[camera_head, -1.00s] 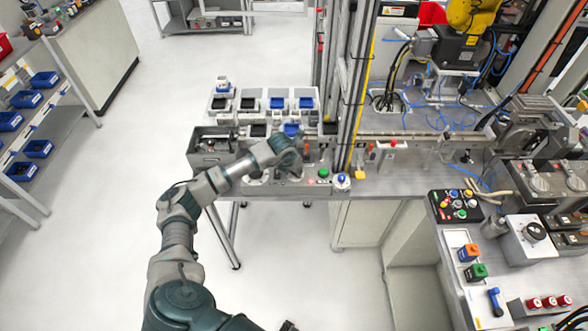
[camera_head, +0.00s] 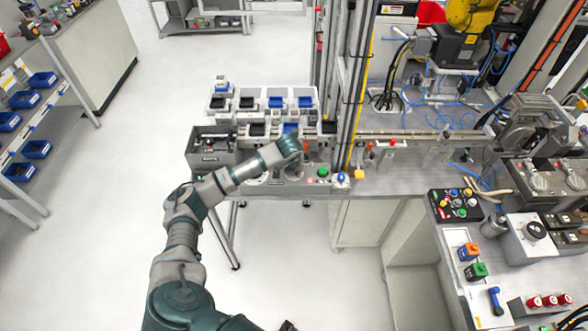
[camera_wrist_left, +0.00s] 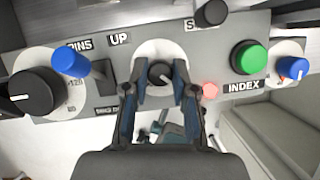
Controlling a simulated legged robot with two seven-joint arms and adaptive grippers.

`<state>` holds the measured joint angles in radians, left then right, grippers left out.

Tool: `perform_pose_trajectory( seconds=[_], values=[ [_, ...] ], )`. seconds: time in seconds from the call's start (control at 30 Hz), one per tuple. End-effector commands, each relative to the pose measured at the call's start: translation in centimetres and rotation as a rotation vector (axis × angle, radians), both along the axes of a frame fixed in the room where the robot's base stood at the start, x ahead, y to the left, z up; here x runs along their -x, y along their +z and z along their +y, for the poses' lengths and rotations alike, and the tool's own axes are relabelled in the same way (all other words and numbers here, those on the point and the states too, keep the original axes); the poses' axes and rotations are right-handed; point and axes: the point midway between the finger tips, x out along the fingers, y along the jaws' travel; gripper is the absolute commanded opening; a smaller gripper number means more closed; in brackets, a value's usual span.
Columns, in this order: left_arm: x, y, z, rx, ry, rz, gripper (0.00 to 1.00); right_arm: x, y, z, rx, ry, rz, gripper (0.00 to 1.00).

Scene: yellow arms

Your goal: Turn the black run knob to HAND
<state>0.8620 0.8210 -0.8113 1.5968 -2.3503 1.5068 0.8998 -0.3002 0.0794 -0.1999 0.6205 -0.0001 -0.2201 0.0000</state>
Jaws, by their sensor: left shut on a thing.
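A small black knob (camera_wrist_left: 160,72) with a pale pointer line sits on a round white plate in the middle of the control panel in the left wrist view. My left gripper (camera_wrist_left: 160,82) is shut on this knob, one finger on each side. In the head view my left gripper (camera_head: 289,163) is at the panel and my wrist hides the knob. A plate reading UP is up and left of the knob. No HAND mark can be read. A larger black knob (camera_wrist_left: 30,92) is at the far left.
Beside the held knob are a blue lever (camera_wrist_left: 70,62), a dark button (camera_wrist_left: 211,12), a red lamp (camera_wrist_left: 210,91), a green button (camera_wrist_left: 249,58) labelled INDEX and a blue knob (camera_wrist_left: 293,68). A grey bin (camera_head: 210,158) stands left of my gripper. Open floor lies in front.

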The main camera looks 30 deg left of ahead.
Motion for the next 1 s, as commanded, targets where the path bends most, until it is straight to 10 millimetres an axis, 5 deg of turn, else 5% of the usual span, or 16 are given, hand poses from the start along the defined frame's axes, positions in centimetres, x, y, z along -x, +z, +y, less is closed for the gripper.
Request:
perform_pose_trajectory(
  seconds=[0.13,0.17,0.23,0.63,1.0],
  values=[
    [-0.3,0.4,0.2,-0.002,0.003,-0.012,0.00,0.0,0.0,0.0,0.000,0.000,0.000,0.40],
    [-0.3,0.4,0.2,-0.002,0.003,-0.012,0.34,0.0,0.0,0.0,0.000,0.000,0.000,0.40],
    [-0.2,0.4,0.2,-0.002,0.002,-0.010,0.51,0.0,0.0,0.0,0.000,0.000,0.000,0.40],
    [0.2,0.8,0.0,-0.001,0.000,-0.004,0.51,0.0,0.0,-0.2,0.002,0.001,-0.001,0.40],
    [2.7,7.8,-1.0,0.000,0.000,-0.007,0.51,0.0,0.0,-0.1,0.001,0.000,-0.001,0.40]
  ],
)
